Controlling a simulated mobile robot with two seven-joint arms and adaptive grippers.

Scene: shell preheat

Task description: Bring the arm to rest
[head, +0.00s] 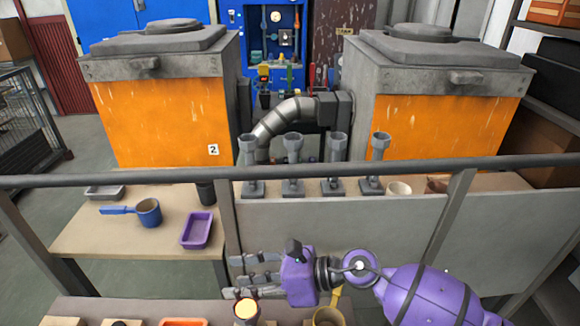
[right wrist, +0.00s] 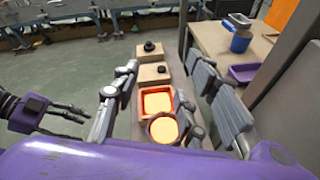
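My right gripper (head: 232,278) is in the lower middle of the head view, on a purple arm from the right, with its fingers pointing left. In the right wrist view (right wrist: 163,62) its fingers are spread wide with nothing between them. Below them are a round cup with glowing yellow content (right wrist: 163,129) and an orange-rimmed square tray with similar content (right wrist: 157,103). The glowing cup also shows in the head view (head: 246,311). My left gripper (right wrist: 80,122) shows at the left of the right wrist view, fingers apart and empty; the head view does not show it.
A grey rail (head: 330,167) and panel stand beyond the right gripper. Behind are several upright grey pipe-like pieces (head: 292,165) and two orange-fronted furnaces (head: 160,120). A side table holds a blue ladle (head: 148,212) and a purple tray (head: 197,230). A yellow-handled pot (head: 328,317) is near my right arm.

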